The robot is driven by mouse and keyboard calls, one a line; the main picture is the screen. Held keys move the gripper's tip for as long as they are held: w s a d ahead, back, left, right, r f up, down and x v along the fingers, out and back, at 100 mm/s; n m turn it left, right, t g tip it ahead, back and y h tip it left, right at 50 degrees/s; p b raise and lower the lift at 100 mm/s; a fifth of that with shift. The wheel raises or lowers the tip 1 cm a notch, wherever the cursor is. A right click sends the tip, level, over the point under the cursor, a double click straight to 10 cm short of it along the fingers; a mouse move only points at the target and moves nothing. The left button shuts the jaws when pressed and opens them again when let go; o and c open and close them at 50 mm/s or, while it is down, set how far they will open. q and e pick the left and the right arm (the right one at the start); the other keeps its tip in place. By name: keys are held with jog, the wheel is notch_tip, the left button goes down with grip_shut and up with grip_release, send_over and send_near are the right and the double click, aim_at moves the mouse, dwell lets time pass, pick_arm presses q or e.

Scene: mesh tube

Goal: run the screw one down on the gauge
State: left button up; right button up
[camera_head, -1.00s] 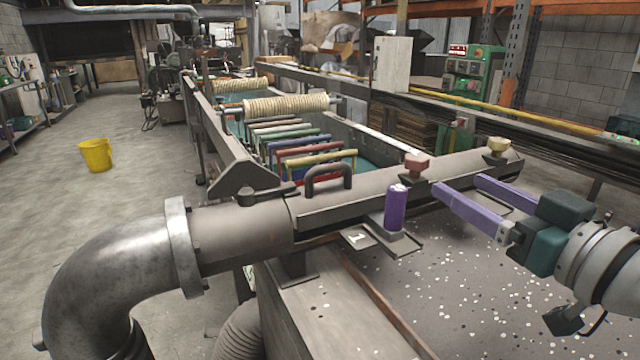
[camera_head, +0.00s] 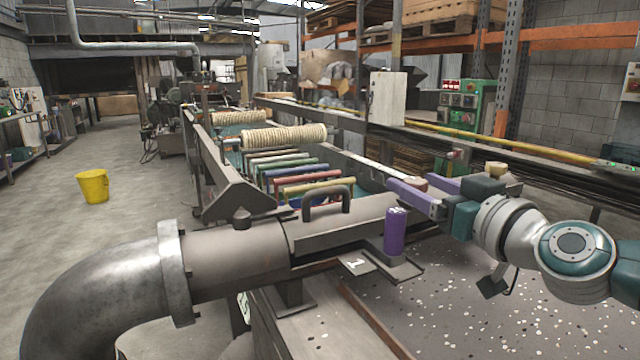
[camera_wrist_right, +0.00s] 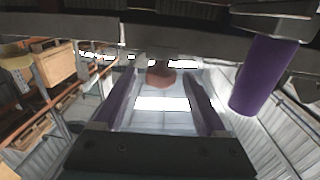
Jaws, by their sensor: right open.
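A brownish-red knob (camera_head: 415,183) stands on top of the grey pipe cover, partly hidden by my right gripper. My right gripper (camera_head: 412,181) comes in from the right, its two purple fingers open on either side of the knob. In the right wrist view the knob (camera_wrist_right: 160,75) shows in the gap near the fingertips (camera_wrist_right: 160,80), with space on both sides. A yellowish knob (camera_head: 497,168) sits farther right, behind the gripper. A purple cylinder (camera_head: 395,232) stands on a small bracket beside a plate marked 1 (camera_head: 357,263). I cannot tell which part is the gauge. My left gripper is not in view.
A grey pipe (camera_head: 240,255) with a bent metal elbow (camera_head: 95,300) runs across the front. A dark arched handle (camera_head: 327,200) rises left of the knob. The purple cylinder also stands close to the fingers in the wrist view (camera_wrist_right: 263,75). The speckled bench top (camera_head: 430,310) is mostly bare.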

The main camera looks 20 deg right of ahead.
jog(key=shift+c, duration=0.3)
grip_shut()
jog(key=shift+r, duration=0.1)
jog(key=m+h+p, duration=0.1)
jog(key=h+p, duration=0.1)
jog(key=p, duration=0.1)
jog(key=m+h+p, duration=0.1)
jog(key=p, duration=0.2)
jog(key=shift+a+r+h, duration=0.15)
jog(key=shift+h, duration=0.25)
jog(key=shift+a+f+m+g+h+p, duration=0.1)
jog(key=shift+f+m+g+h+p, duration=0.2)
jog(key=shift+m+h, duration=0.3)
jog(key=shift+o, duration=0.3)
grip_release()
